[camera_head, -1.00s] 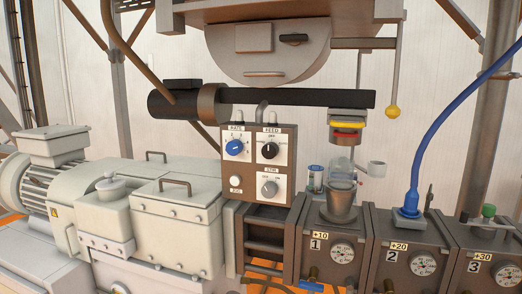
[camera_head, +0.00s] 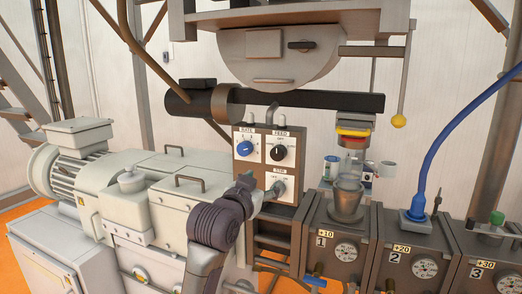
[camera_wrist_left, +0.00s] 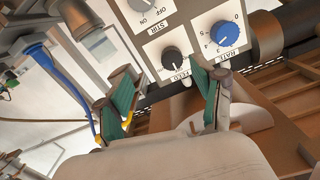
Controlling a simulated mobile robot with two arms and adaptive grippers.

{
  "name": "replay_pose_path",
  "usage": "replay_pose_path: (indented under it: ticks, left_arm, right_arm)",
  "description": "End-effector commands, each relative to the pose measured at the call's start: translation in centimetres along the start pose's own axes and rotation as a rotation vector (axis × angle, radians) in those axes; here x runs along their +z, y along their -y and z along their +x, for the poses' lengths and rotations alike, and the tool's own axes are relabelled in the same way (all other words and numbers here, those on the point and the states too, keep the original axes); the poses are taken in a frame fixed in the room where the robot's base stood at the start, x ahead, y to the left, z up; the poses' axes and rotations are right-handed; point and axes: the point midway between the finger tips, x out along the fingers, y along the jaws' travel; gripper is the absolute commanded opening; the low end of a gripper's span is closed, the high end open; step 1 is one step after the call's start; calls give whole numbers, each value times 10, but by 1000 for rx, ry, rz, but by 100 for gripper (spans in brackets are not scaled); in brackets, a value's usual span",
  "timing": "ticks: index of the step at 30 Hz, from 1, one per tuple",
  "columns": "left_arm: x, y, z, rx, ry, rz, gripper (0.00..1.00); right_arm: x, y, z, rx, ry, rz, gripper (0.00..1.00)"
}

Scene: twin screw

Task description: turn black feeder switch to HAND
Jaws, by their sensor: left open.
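The black feeder switch (camera_head: 277,153) is a round knob on a white plate marked FEED, at the upper right of the control box. In the left wrist view the black knob (camera_wrist_left: 175,61) shows just beyond and between the fingers, upside down. My left gripper (camera_head: 263,184) is in front of the box, below and in front of the knob in the head view. It is open and empty, with green finger pads (camera_wrist_left: 160,82) apart and not visibly touching the knob. My right gripper is not in view.
A blue RATE knob (camera_head: 245,148) sits left of the black one. A grey STIR knob (camera_head: 279,188) is below it, partly beside my gripper. The control box (camera_head: 297,180) stands between the pale machine housing (camera_head: 165,210) and dark numbered barrel blocks (camera_head: 335,243).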

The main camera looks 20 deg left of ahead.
Motion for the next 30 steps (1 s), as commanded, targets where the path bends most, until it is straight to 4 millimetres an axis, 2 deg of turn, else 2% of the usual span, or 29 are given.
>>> replay_pose_path:
  ticks: [1, 3, 8, 21, 25, 30]
  left_arm:
    - [-17, 3, -7, -5, -24, 2, 68]
    - [-28, 6, -12, -8, -42, 3, 68]
    - [-33, 7, -2, -9, -46, 3, 68]
    - [-38, 8, 87, -9, -43, 4, 68]
    - [-38, 8, 106, -9, -45, 3, 68]
    - [-38, 8, 120, -9, -46, 3, 68]
  right_arm:
    - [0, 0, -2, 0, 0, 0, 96]
    - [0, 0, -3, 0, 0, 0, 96]
    - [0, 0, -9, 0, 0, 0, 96]
    - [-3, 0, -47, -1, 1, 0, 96]
    - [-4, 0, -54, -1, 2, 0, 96]
    - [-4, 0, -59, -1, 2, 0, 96]
